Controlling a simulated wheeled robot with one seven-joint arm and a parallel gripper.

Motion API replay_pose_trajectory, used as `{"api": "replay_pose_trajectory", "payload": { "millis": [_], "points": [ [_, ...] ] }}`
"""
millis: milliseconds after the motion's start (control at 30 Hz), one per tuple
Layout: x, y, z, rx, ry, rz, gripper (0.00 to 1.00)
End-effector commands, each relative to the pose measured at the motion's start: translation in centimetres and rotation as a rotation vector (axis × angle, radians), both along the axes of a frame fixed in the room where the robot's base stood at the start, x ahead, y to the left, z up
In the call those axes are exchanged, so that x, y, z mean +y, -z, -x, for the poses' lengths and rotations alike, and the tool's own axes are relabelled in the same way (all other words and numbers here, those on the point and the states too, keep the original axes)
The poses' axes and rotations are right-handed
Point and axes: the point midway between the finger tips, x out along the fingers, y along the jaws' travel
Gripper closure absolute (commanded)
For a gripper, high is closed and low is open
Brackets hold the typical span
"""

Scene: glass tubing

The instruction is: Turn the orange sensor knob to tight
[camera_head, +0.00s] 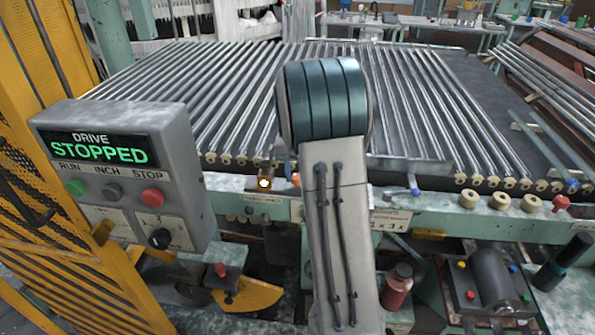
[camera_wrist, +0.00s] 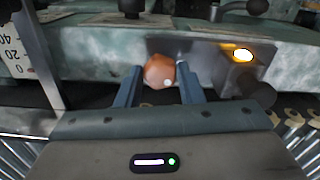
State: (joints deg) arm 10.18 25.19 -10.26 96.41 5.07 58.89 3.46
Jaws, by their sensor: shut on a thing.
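The orange sensor knob (camera_wrist: 159,71) is in the upper middle of the wrist view, on the green machine rail. It is rounded, with a small pale dot on its lower right. My gripper (camera_wrist: 160,82) has one finger on each side of the knob and is shut on it. A lit amber lamp (camera_wrist: 243,55) sits on a dark bracket just right of the knob. In the head view the lamp (camera_head: 264,183) shows left of my arm, which hides my gripper and most of the knob area. I cannot tell how tight the knob is.
Glass tubes (camera_head: 200,95) lie in rows on the bed behind the rail. A control box (camera_head: 120,165) reading "DRIVE STOPPED" stands at left by a yellow guard (camera_head: 30,130). A reddish bottle (camera_head: 397,287) stands below the rail, right of my arm.

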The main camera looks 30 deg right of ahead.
Motion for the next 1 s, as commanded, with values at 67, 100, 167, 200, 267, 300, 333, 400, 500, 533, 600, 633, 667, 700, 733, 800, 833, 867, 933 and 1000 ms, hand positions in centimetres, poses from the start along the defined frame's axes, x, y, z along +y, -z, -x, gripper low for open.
{"api": "replay_pose_trajectory", "payload": {
  "millis": [67,100,167,200,267,300,333,400,500,533,600,633,667,700,733,800,833,867,933,1000],
  "points": [
    [0.01,-0.22,-0.08,-0.004,0.070,0.002,0.89],
    [0.00,-0.23,-0.08,-0.003,0.108,0.001,0.89],
    [-0.02,-0.24,-0.07,-0.003,0.166,0.001,0.89],
    [0.00,-0.24,-0.08,-0.003,0.204,0.001,0.89],
    [0.03,-0.26,-0.09,-0.003,0.260,0.001,0.89],
    [0.01,-0.27,-0.08,-0.003,0.299,0.001,0.89],
    [-0.02,-0.28,-0.08,-0.004,0.327,0.001,0.89],
    [-0.03,-0.29,-0.09,-0.004,0.394,0.001,0.89],
    [0.01,-0.30,-0.13,-0.005,0.487,0.001,0.89],
    [-0.01,-0.30,-0.12,-0.005,0.515,0.001,0.89],
    [-0.02,-0.30,-0.12,-0.005,0.579,0.001,0.89],
    [-0.02,-0.29,-0.12,-0.005,0.604,0.001,0.89],
    [-0.02,-0.29,-0.13,-0.005,0.629,0.002,0.89],
    [-0.02,-0.29,-0.12,-0.005,0.661,0.002,0.89],
    [-0.02,-0.29,-0.12,-0.005,0.685,0.002,0.89],
    [-0.01,-0.28,-0.12,-0.004,0.737,0.000,0.89],
    [0.00,-0.28,-0.12,-0.004,0.757,0.000,0.89],
    [-0.01,-0.28,-0.12,-0.004,0.777,0.000,0.89],
    [-0.04,-0.27,-0.10,-0.004,0.818,0.000,0.89],
    [-0.05,-0.27,-0.10,-0.004,0.853,0.001,0.89]
  ]
}}
